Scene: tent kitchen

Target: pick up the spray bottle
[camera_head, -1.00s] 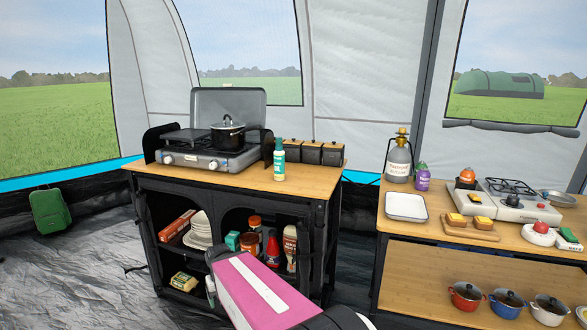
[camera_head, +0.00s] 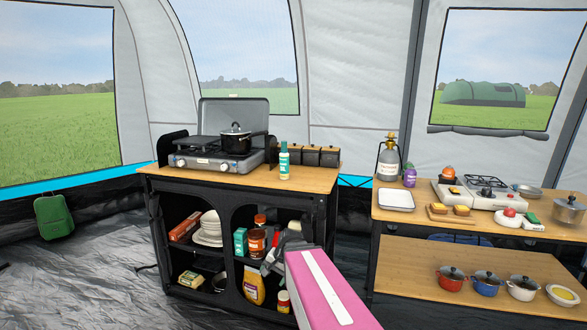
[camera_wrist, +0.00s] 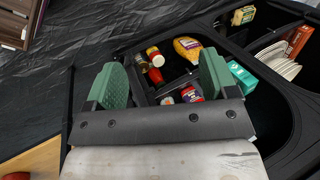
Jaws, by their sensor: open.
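A purple bottle with a green top (camera_head: 410,175) stands on the right counter beside a gas lantern. I cannot tell for sure which is the spray bottle; neither shows clearly in the wrist view. My gripper (camera_head: 282,245) is low in front of the left cabinet's open shelves, partly hidden behind my pink arm. In the wrist view my gripper (camera_wrist: 162,78) has its two green pads wide apart, with nothing held between them.
The left cabinet's shelves hold plates (camera_head: 208,229), a teal box (camera_head: 240,242), jars and a yellow bottle (camera_head: 254,286). The stove with a black pot (camera_head: 236,139) is above. Several pots stand on the right table's lower shelf (camera_head: 430,257).

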